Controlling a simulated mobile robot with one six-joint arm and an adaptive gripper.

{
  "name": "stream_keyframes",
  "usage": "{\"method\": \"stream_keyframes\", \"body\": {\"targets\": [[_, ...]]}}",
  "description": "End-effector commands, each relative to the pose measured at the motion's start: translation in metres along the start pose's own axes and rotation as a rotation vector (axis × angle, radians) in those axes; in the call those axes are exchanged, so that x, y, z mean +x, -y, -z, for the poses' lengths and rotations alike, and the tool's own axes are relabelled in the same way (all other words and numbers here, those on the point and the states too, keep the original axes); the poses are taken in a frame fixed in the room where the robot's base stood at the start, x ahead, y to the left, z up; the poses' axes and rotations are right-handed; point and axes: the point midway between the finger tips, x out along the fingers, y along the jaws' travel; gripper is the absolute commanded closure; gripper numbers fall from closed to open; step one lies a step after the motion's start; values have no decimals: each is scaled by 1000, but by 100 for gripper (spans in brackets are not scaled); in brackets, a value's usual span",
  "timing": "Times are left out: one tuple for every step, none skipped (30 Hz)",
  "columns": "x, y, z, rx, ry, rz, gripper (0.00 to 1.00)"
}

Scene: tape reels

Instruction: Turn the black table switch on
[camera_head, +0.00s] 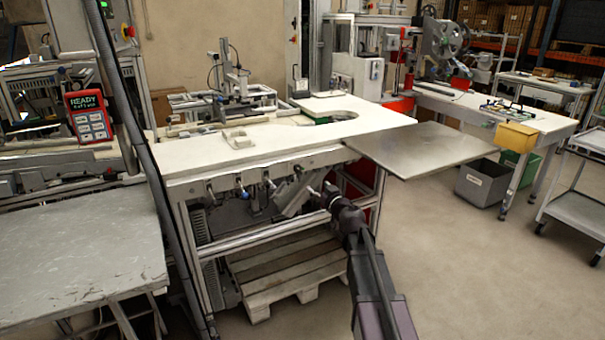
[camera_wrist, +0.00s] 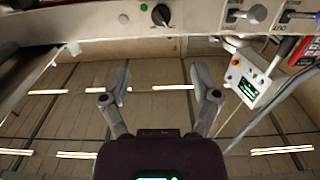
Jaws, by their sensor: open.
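A black rotary switch (camera_wrist: 161,15) with a light pointer mark sits on the pale front panel (camera_wrist: 195,14) at the top of the wrist view. My gripper (camera_wrist: 160,82) is open and empty, its two fingers spread apart below the switch in the picture and not touching it. In the head view my gripper (camera_head: 326,194) is at the front edge of the white table (camera_head: 235,152), by a row of small controls. I cannot tell which of those is the black switch there.
Silver lever controls (camera_wrist: 258,13) sit right of the switch on the panel. A grey box with a red button (camera_wrist: 246,84) hangs at the right of the wrist view. A grey plate (camera_head: 430,148) juts from the table's right side. A wooden pallet (camera_head: 290,268) lies below.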

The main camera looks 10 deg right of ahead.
Motion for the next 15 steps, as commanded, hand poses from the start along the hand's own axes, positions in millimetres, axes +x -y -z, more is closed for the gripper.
{"method": "stream_keyframes", "body": {"targets": [[0, 0, 0, 0, 0, 0, 21], [0, 0, 0, 0, 0, 1, 21], [0, 0, 0, 0, 0, 1, 21], [0, 0, 0, 0, 0, 1, 21], [0, 0, 0, 0, 1, 1, 21], [1, 0, 0, 0, 1, 1, 21], [2, 0, 0, 0, 1, 1, 21], [2, 0, 0, 0, 1, 1, 21], [4, 0, 0, 0, 1, 2, 21], [6, 0, 0, 0, 1, 2, 21], [7, 0, 0, 1, 1, 2, 21], [10, 0, 0, 1, 1, 2, 21], [13, 0, 0, 1, 1, 2, 21], [15, 0, 0, 1, 1, 2, 21], [20, -1, 0, 1, 1, 2, 21]]}}
